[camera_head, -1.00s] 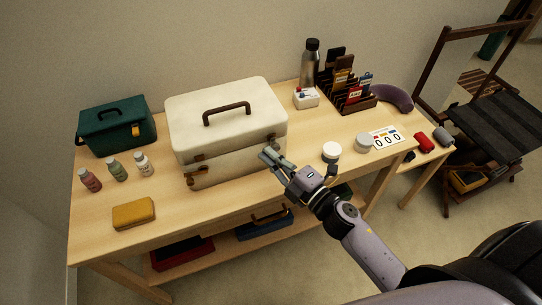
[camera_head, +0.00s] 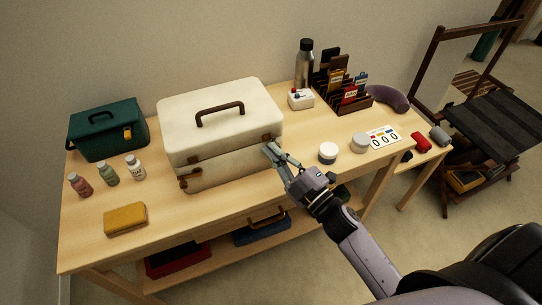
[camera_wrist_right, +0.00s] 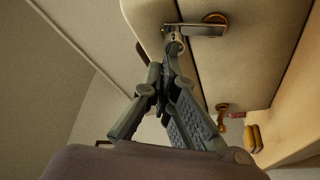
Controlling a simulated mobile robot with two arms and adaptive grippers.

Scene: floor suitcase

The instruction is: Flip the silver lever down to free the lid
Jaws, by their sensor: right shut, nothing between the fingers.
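The cream case (camera_head: 225,147) stands shut on the table, its brown handle (camera_head: 220,112) on top. One brown latch (camera_head: 190,180) shows on its left front. My right gripper (camera_head: 269,150) is at the right end of the case front, just below the lid seam. In the right wrist view, my right gripper (camera_wrist_right: 174,50) is shut and empty, its tips next to the silver lever (camera_wrist_right: 194,30), which lies across the case front beside a round bronze piece. I cannot tell whether they touch. A second latch (camera_wrist_right: 222,110) shows further down that view. My left gripper is not in view.
A green box (camera_head: 108,138), several small bottles (camera_head: 108,174) and a yellow block (camera_head: 125,219) are to the left. The table front is clear.

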